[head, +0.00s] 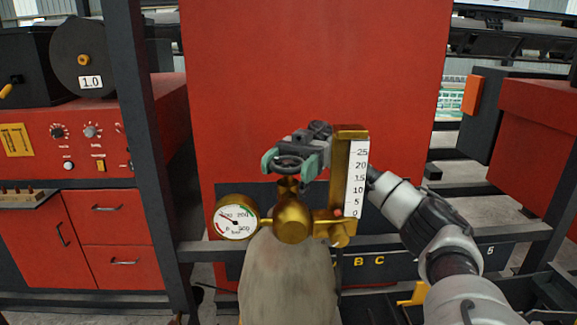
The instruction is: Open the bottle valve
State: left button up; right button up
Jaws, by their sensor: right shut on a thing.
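A grey gas bottle (288,285) stands upright in front of me, with a brass valve body (293,220) on top. A dark round handwheel (289,163) sits above the brass stem. My right gripper (289,167) reaches over from behind the flow tube, its teal fingers on either side of the handwheel and shut on it. A round pressure gauge (237,218) is on the left of the valve, its needle pointing to the upper left. A brass flow tube with a white scale (356,180) stands on the right and hides part of my right wrist. My left gripper is out of view.
A large red cabinet (310,70) stands close behind the bottle. A dark horizontal rail (480,232) runs behind the valve. A red machine with knobs and drawers (117,230) is on the left beyond a dark post (146,130). A red box (530,130) stands at right.

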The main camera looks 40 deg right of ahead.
aim_at(289, 162)
jog(key=shift+n+g+h, duration=0.3)
jog(key=shift+n+g, duration=0.2)
jog(key=shift+g, duration=0.2)
jog(key=o, duration=0.9)
jog(key=shift+r, duration=0.15)
jog(key=shift+r+b, duration=0.3)
jog(key=shift+b, duration=0.05)
notch_tip(289, 162, up, 3)
jog(key=shift+r+b, duration=0.1)
jog(key=shift+b, duration=0.75)
jog(key=shift+s+d+r+b, duration=0.65)
jog(key=shift+s+r, duration=0.5)
jog(key=shift+s, duration=0.7)
jog(key=shift+s+d+r+b, duration=0.65)
jog(key=shift+s+r, duration=0.55)
jog(key=shift+s, duration=0.6)
jog(key=shift+s+d+r+b, duration=0.65)
jog(key=shift+s+r, duration=0.5)
jog(key=shift+s, duration=0.7)
